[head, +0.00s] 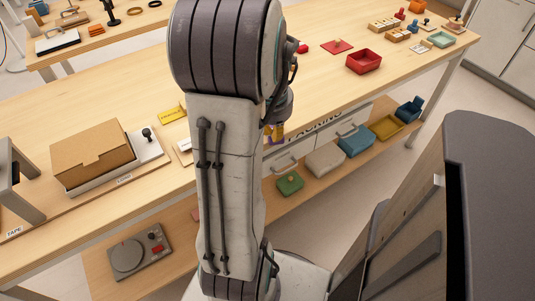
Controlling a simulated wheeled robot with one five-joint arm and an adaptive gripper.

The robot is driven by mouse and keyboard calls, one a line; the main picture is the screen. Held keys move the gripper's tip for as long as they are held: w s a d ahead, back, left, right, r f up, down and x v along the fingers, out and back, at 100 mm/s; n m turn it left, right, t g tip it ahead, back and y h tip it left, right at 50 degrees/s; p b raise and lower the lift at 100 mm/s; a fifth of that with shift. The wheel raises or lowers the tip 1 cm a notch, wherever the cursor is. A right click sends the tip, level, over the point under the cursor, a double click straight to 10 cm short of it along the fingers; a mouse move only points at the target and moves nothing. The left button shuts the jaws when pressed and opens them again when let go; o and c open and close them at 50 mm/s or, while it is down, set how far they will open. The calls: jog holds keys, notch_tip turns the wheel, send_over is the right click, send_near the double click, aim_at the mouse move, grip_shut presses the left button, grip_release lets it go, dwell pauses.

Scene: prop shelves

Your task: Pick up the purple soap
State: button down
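A small bit of purple (275,141) shows at the table's front edge, just below the end of my arm. It may be the purple soap, but it is too small and too covered to tell. My gripper (274,130) is mostly hidden behind my own arm. Only a dark wrist part and a small yellow part show, beside the purple bit. Whether the gripper touches it, and whether the fingers are open or shut, cannot be seen.
The wooden table (330,80) holds a cardboard box (93,155) at left and a red tray (364,61) at right. The lower shelf bears a green block (290,183), a blue bin (356,141), a yellow tray (387,127) and a turntable-like device (138,254). My arm blocks the middle.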

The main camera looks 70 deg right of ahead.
jog(key=s+a, duration=0.1)
jog(key=a, duration=0.7)
jog(key=shift+s, duration=0.2)
jog(key=shift+a, duration=0.1)
